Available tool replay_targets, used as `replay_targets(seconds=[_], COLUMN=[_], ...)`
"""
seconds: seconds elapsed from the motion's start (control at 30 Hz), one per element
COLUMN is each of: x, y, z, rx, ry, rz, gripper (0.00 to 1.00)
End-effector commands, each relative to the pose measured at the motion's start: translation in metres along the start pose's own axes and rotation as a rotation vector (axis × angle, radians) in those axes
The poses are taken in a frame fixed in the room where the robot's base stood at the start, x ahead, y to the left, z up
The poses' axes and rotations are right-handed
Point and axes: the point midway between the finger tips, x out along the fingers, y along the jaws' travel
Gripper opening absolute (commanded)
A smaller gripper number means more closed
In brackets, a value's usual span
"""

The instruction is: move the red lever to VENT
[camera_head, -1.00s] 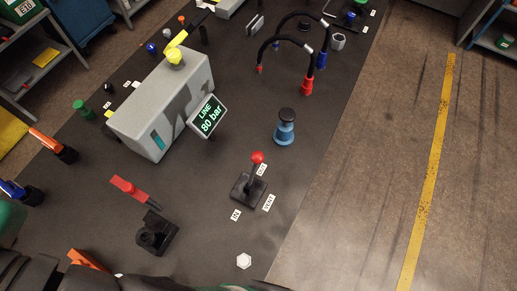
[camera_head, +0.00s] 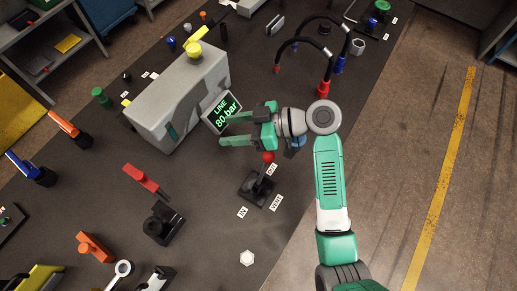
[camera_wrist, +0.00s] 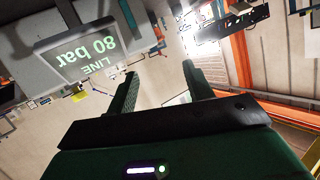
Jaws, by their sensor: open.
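The lever with a red ball knob (camera_head: 268,157) stands on a square black base (camera_head: 258,188) in the head view. Its stem rises toward the OUT label (camera_head: 271,170); the exact lean is hard to tell. The VENT label (camera_head: 277,202) lies right of the base and the IN label (camera_head: 242,212) lies in front of it. My gripper (camera_head: 222,130) is open and empty above and behind the knob, its fingers pointing left toward the display. Its fingers also show in the wrist view (camera_wrist: 160,70), apart with nothing between them. The lever is not seen in the wrist view.
The grey box (camera_head: 180,95) with the "LINE 80 bar" display (camera_head: 221,111) stands close to my fingertips. A valve with a flat red handle (camera_head: 140,178) stands left of the lever. Black hoses (camera_head: 312,38) stand behind.

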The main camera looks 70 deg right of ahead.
Motion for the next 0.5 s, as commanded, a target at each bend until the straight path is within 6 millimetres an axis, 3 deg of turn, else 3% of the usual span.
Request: replay_targets(seconds=[0.03, 0.1, 0.2, 0.3, 0.5], x=[-0.035, -0.073, -0.109, -0.120, -0.119], y=[0.008, 0.006, 0.001, -0.004, -0.006], z=[0.033, 0.061, 0.085, 0.114, 0.114], rx=[0.042, 0.050, 0.039, 0.033, 0.025], ry=[0.051, 0.141, 0.247, 0.289, 0.298], rz=[-0.030, -0.076, -0.099, -0.118, -0.125], gripper=[0.52, 0.52, 0.52, 0.52, 0.52])
